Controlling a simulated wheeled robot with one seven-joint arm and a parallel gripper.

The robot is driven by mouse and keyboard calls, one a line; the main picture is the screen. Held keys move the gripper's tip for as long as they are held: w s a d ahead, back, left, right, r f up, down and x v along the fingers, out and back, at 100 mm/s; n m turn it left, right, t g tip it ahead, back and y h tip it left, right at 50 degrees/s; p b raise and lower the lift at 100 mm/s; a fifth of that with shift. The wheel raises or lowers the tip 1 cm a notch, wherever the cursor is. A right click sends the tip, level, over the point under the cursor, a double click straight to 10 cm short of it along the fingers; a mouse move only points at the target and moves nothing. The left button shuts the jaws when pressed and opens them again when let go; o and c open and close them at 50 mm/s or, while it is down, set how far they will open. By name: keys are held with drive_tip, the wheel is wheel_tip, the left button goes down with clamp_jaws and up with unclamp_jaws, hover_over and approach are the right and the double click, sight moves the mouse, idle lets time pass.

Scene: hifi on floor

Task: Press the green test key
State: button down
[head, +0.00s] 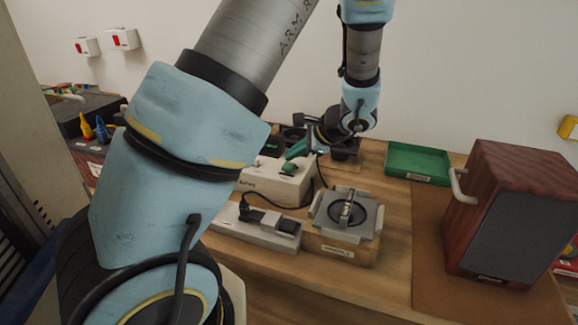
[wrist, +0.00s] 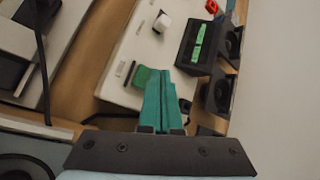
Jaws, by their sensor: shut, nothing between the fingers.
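A white box (head: 270,187) stands on the wooden bench and also shows in the wrist view (wrist: 121,84). The green test key (wrist: 141,76) sits on its top face; a green patch on the box shows in the head view (head: 289,168). My gripper (head: 294,152) is above the box, its teal fingers pointing down at it. In the wrist view the fingers (wrist: 157,74) are together and empty, and their tips overlap the right side of the green key. I cannot tell whether they touch it.
A white knob (wrist: 162,22) and a black unit with a green display (wrist: 200,34) are near the key. A power strip (head: 255,229), a clamped fixture (head: 345,222), a green tray (head: 417,163) and a wooden speaker (head: 505,211) stand around. Loose black cables run in front.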

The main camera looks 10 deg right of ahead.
sight(293, 166)
drive_tip(key=shift+f+b, duration=0.3)
drive_tip(key=shift+f, duration=0.05)
drive_tip(key=shift+f+b, duration=0.45)
drive_tip(key=shift+f, duration=0.1)
idle(0.6)
drive_tip(key=shift+r, duration=0.1)
idle(0.3)
drive_tip(key=shift+r+p, duration=0.7)
drive_tip(key=shift+r, duration=0.2)
drive_tip(key=shift+r, duration=0.1)
wheel_tip(293, 166, up, 5)
drive_tip(key=p, duration=0.4)
